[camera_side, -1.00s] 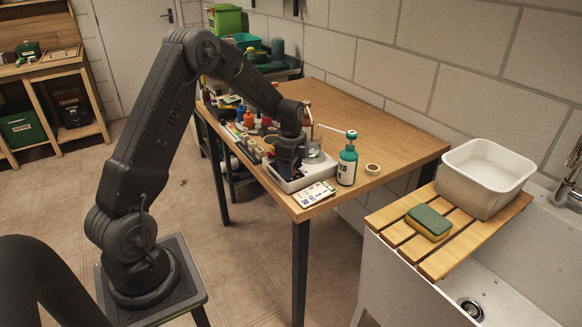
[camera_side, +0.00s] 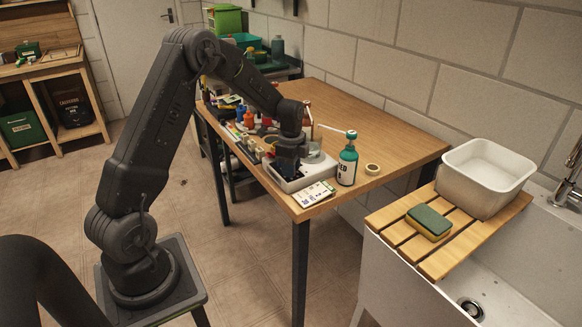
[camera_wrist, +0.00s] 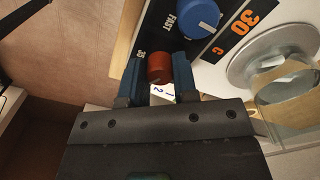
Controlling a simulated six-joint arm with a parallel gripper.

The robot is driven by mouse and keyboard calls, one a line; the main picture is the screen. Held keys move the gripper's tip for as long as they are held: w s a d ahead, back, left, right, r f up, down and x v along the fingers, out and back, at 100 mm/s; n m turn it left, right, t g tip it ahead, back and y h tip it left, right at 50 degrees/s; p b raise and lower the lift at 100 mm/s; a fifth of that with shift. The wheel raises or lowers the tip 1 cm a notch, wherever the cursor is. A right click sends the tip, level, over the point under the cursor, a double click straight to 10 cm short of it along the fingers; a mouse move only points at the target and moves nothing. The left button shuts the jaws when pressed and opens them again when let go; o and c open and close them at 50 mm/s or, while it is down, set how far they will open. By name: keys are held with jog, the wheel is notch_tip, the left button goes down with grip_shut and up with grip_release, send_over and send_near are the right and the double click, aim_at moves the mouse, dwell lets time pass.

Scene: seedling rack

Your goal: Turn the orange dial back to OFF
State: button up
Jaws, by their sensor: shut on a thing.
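In the wrist view, the orange dial (camera_wrist: 159,68) is a small red-orange knob on a black panel (camera_wrist: 205,42). My gripper (camera_wrist: 158,62) has its two blue fingers on either side of the dial, closed on it. Printed numbers, "35" and "1 2", show near the dial. I see no OFF mark, and the dial's pointer cannot be made out. In the side view, my gripper (camera_side: 289,165) is down at the white device (camera_side: 318,168) on the table corner and hides the dial.
A larger blue dial (camera_wrist: 198,16) marked FAST sits close to my fingers. A round metal plate with a glass vessel (camera_wrist: 288,75) is at the right.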

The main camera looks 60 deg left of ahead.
jog(key=n, duration=0.3)
jog(key=shift+n, duration=0.3)
jog(key=n, duration=0.3)
jog(key=shift+n, duration=0.3)
jog(key=n, duration=1.1)
jog(key=shift+n, duration=0.4)
jog(key=n, duration=0.4)
jog(key=shift+d, duration=0.1)
jog(key=shift+n, duration=0.3)
jog(key=o, duration=0.9)
jog(key=shift+o, duration=0.2)
jog(key=shift+r, duration=0.1)
